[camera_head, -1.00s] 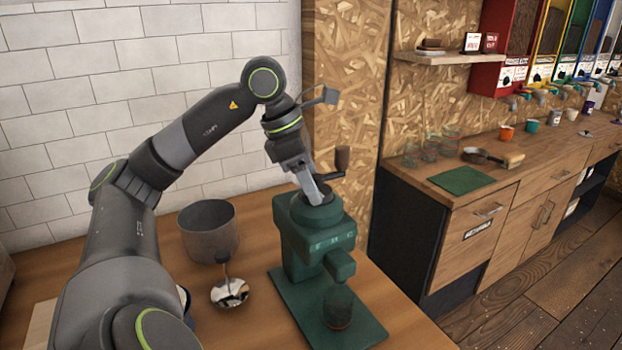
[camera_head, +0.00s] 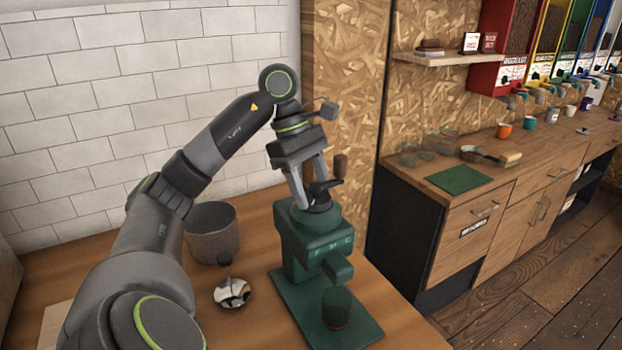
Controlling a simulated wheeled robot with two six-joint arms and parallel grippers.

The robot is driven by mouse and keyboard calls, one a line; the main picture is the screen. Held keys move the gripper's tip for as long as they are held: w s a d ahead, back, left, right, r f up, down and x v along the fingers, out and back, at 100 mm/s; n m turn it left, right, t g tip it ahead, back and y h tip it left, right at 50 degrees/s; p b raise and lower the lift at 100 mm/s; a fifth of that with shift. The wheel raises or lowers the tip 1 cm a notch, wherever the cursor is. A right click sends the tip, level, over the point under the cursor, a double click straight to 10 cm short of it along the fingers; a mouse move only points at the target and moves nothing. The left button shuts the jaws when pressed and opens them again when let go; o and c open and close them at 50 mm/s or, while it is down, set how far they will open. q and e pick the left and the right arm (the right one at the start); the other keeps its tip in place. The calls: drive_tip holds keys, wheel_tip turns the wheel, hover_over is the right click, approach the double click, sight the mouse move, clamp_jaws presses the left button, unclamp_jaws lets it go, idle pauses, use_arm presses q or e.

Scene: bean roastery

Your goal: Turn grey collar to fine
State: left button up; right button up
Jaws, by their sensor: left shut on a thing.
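My right gripper is not in view.
A grey metal pot (camera_head: 212,232) and a shiny scoop (camera_head: 232,292) stand left of the grinder. A wooden counter (camera_head: 455,190) with cups and a green mat is at the right.

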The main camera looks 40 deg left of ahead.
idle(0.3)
use_arm(q)
drive_tip(key=o, duration=1)
drive_tip(key=shift+p+v, duration=7.45)
drive_tip(key=shift+v, duration=1.3)
drive_tip(key=shift+w, duration=0.15)
